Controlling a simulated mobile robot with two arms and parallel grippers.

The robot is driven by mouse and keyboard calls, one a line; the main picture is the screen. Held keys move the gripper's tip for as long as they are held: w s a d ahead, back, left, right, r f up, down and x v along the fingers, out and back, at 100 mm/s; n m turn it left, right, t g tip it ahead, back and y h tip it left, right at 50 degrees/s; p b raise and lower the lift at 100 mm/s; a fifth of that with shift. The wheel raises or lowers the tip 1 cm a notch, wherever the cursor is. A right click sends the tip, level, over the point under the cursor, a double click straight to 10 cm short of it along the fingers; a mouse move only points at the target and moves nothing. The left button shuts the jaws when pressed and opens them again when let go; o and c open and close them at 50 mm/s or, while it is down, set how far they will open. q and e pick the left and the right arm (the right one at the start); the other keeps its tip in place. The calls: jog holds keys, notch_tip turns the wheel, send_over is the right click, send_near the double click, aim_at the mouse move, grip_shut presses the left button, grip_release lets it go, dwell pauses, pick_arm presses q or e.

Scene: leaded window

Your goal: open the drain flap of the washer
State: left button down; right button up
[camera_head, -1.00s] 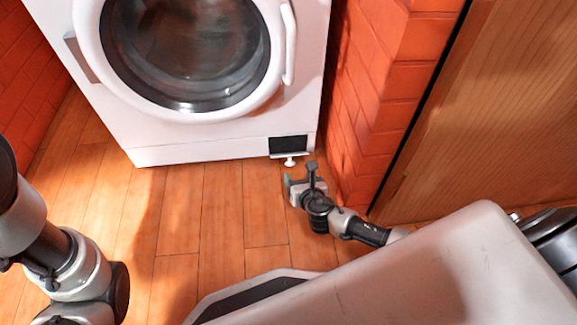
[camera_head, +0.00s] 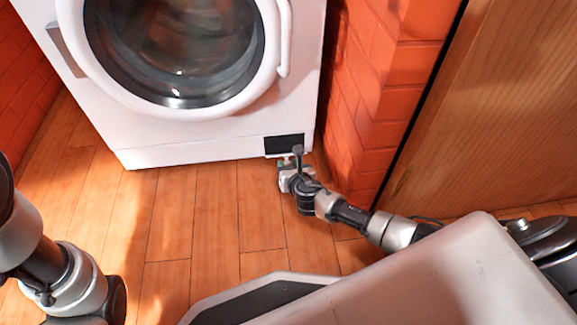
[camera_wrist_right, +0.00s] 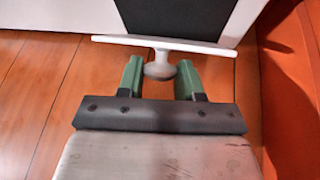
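The white washer (camera_head: 200,135) stands against the brick wall. Its drain flap (camera_wrist_right: 120,40) is at the lower right of its front. The flap is a thin white panel, tipped outward below a dark opening (camera_head: 284,144); the opening also shows in the right wrist view (camera_wrist_right: 180,15). A round knob (camera_wrist_right: 160,66) sticks out from the flap towards me. My right gripper (camera_head: 290,160) is open at the flap. In the right wrist view its green fingers (camera_wrist_right: 160,74) stand on both sides of the knob, with gaps visible. My left gripper is out of view; only that arm shows.
A red brick wall (camera_head: 365,110) stands close to the right of the washer and my right gripper. A wooden panel (camera_head: 490,110) is farther right. The plank floor (camera_head: 200,215) in front of the washer is clear. The round door (camera_head: 175,45) looks shut.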

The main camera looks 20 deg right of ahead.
grip_shut()
jog(key=shift+s+f, duration=0.15)
jog(key=shift+f, duration=0.15)
jog(key=shift+f, duration=0.15)
jog(key=shift+s+f, duration=0.1)
jog(key=shift+f, duration=0.05)
jog(key=shift+s+a+f, duration=0.1)
jog(key=shift+s+f, duration=0.05)
jog(key=shift+f, duration=0.45)
jog(key=o, duration=0.6)
grip_release()
jog(key=shift+o, duration=0.2)
jog(key=shift+r, duration=0.2)
